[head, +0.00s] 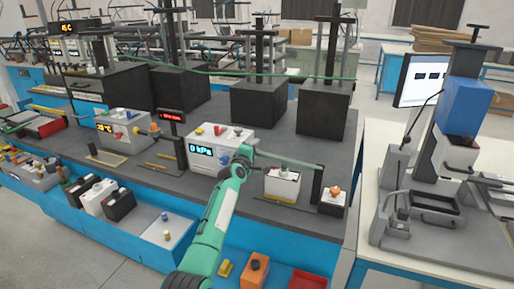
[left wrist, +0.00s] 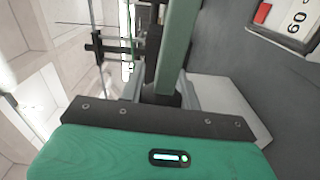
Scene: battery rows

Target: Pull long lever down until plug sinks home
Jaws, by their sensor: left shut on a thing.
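The long lever (head: 290,163) is a thin green-grey bar. It runs from my left gripper to a dark upright post (head: 318,182) on the bench, sloping slightly down to the right. My left gripper (head: 243,158) is at the lever's left end, in front of the white kPa box. In the left wrist view the green lever (left wrist: 179,45) passes between the fingers, and the gripper is shut on it. A white battery-like block (head: 283,184) stands under the lever, left of the post. I cannot clearly make out the plug. My right gripper is not in view.
The white box (head: 203,166) with a "0 kPa" display stands behind my left arm. A small box with an orange knob (head: 334,191) is right of the post. Dark blocks (head: 324,108) stand at the back. Orange and red bins (head: 308,279) sit along the front.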

